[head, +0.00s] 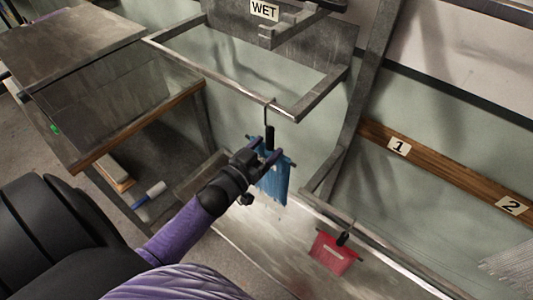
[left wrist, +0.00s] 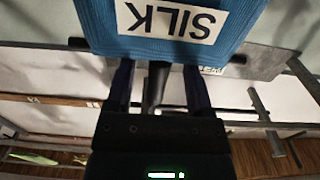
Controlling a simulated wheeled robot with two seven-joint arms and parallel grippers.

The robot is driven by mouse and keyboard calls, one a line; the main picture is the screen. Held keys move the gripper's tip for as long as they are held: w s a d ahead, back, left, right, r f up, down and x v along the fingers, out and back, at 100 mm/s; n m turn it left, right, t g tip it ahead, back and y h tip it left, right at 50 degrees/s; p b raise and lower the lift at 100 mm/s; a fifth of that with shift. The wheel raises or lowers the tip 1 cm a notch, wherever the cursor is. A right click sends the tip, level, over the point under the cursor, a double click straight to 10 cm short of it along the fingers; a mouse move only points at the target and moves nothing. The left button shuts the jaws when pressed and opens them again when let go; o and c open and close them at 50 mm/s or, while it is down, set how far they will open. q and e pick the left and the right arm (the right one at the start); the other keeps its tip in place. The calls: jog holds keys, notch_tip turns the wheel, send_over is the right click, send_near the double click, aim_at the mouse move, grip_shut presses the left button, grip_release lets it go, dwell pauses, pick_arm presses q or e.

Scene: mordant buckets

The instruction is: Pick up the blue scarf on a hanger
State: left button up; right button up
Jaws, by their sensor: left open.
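The blue scarf (head: 275,180) hangs on its hanger from the front rail of a metal frame, below the WET sign. The hanger has a thin hook over the rail and a black grip (head: 270,134) above the cloth. My left gripper (head: 266,147) is open, with its fingers at the grip just above the scarf. In the left wrist view the blue scarf (left wrist: 110,30) shows close, with an upside-down SILK label. The black grip (left wrist: 153,85) stands between the two open fingers (left wrist: 158,80), apart from both. My right gripper is not in view.
The metal rail (head: 225,80) runs just above my left gripper. A red scarf (head: 335,253) hangs on a lower rail at right. A dark-topped table (head: 110,95) stands at left. A wooden rail with signs 1 (head: 399,147) and 2 (head: 511,205) is on the right wall.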

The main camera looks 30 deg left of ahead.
pick_arm(q)
jog(key=w, duration=0.3)
jog(key=shift+w+d, duration=0.2)
jog(key=shift+w, duration=0.1)
grip_shut()
jog(key=shift+f, duration=0.1)
dwell(1.0)
